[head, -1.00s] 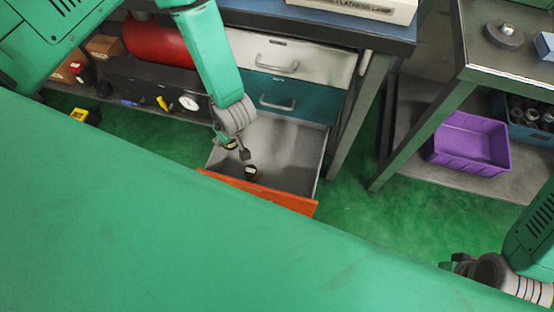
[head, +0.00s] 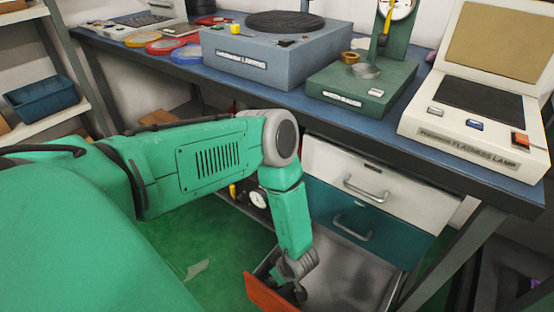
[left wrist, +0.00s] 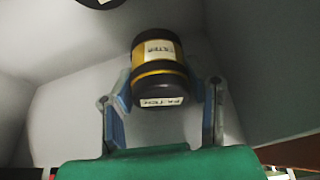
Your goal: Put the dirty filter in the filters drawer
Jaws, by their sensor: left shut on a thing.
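The filter (left wrist: 158,62) is a black and yellow cylinder with pale labels. In the left wrist view it stands between the fingers of my left gripper (left wrist: 165,92), which is shut on it. In the head view my left gripper (head: 297,290) reaches down into the open bottom drawer (head: 362,272), which has a grey inside and an orange front (head: 274,298). The held filter cannot be made out clearly there. Grey drawer walls surround it in the wrist view. I cannot tell whether it touches the drawer floor. My right gripper is out of view.
A second dark round object (left wrist: 98,2) with a pale label is cut off at the wrist view's top. A closed white drawer (head: 365,185) and a closed teal drawer (head: 350,222) sit above the open one. The blue-topped bench (head: 290,98) carries several instruments.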

